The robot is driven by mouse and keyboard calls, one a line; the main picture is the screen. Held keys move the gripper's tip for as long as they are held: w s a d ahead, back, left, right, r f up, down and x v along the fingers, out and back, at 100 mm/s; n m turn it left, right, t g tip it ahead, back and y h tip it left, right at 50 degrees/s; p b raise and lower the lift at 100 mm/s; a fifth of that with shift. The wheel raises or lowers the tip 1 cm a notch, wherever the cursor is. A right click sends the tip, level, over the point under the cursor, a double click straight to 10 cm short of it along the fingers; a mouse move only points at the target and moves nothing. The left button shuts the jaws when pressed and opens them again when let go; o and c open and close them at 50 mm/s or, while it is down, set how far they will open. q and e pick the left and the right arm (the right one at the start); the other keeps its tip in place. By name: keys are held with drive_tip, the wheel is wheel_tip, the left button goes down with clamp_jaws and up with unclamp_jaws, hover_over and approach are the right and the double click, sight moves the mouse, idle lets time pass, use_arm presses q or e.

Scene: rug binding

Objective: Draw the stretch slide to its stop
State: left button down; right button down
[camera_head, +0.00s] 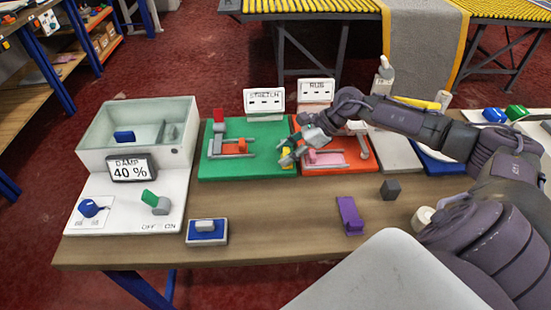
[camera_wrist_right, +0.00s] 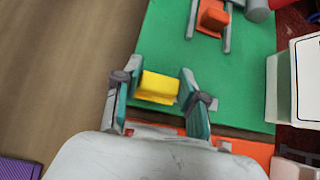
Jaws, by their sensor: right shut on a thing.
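The green stretch board (camera_head: 222,168) stands behind the middle of the table under a sign marked STRETCH (camera_head: 264,101). An orange block (camera_head: 241,145) sits between grey rails on it; this block and the rails also show at the top of the right wrist view (camera_wrist_right: 212,17). A yellow block (camera_wrist_right: 158,88) is at the board's right edge. My right gripper (camera_head: 290,152) is shut on the yellow block, with one finger on each side of it in the wrist view. I cannot tell whether the yellow block joins the slide. My left gripper is not in view.
An orange board (camera_head: 312,168) with a pink block adjoins on the right. A damp box (camera_head: 100,157) reading 40 % stands left. A blue pad (camera_head: 207,239), purple piece (camera_head: 350,215) and dark cube (camera_head: 390,189) lie in front.

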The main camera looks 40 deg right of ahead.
drive_tip(key=shift+d, duration=0.25)
drive_tip(key=c, duration=1)
unclamp_jaws()
drive_tip(key=shift+a, duration=0.1)
drive_tip(key=shift+c, duration=0.2)
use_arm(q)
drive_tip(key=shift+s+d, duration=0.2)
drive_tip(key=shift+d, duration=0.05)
use_arm(e)
drive_tip(key=o, duration=0.4)
drive_tip(key=shift+s, duration=0.15)
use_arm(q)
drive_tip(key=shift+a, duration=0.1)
use_arm(e)
drive_tip(key=shift+r, duration=0.15)
drive_tip(key=v, duration=1.2)
